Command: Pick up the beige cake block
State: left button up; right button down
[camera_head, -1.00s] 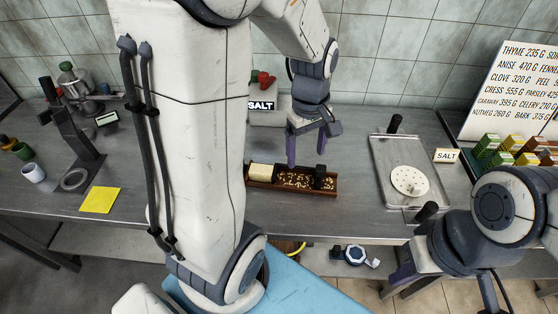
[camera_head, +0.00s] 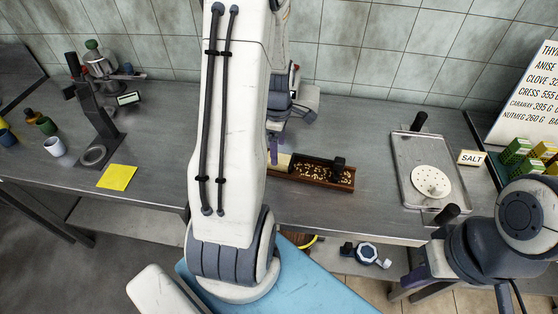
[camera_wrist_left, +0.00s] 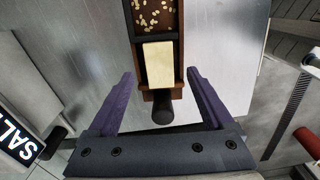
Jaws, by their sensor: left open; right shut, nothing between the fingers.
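The beige cake block (camera_head: 284,161) sits in the left end compartment of a brown wooden tray (camera_head: 352,187); my arm partly hides it in the head view. In the left wrist view the block (camera_wrist_left: 158,65) lies between and beyond the purple fingers of my left gripper (camera_wrist_left: 161,76). That gripper is open, with a finger apart on each side of the tray end, touching nothing visible. In the head view my left gripper (camera_head: 274,150) is mostly hidden behind my arm. My right gripper (camera_head: 418,278) is low at the lower right, shut and empty.
Nut-topped dark pieces (camera_head: 322,172) fill the rest of the tray, which has a black handle (camera_wrist_left: 163,108) at the block's end. A metal tray with a perforated white disc (camera_head: 431,180) stands right. A yellow sheet (camera_head: 117,177) and a stand (camera_head: 100,125) are left. Counter between is clear.

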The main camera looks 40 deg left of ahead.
pick_arm(q)
notch_tip(320, 180, down, 3)
jog(key=shift+f, duration=0.15)
jog(key=shift+c, duration=0.3)
grip_shut()
notch_tip(320, 180, up, 10)
jog(key=c, duration=0.8)
grip_release()
grip_shut()
